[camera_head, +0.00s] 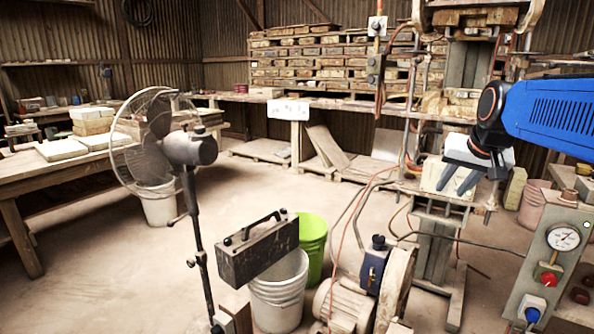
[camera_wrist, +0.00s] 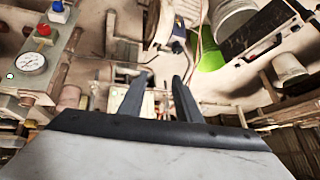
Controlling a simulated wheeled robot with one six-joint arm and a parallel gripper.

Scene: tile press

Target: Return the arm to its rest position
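My gripper (camera_head: 457,190) is at the right of the head view, in front of the tile press (camera_head: 437,240). Its two dark fingers point down and left and stand apart, with nothing seen between them. In the wrist view the fingers of my gripper (camera_wrist: 160,80) also show a clear gap. My blue arm comes in from the right edge. A pale block in the press lies behind the fingers; whether they touch it, I cannot tell.
A control box (camera_head: 552,255) with gauge and red and blue buttons stands at the lower right. A motor (camera_head: 345,303), a green bucket (camera_head: 313,243), a white bucket (camera_head: 279,295) and a fan (camera_head: 188,150) stand in front. A worktable (camera_head: 60,178) is at left. Open floor lies between.

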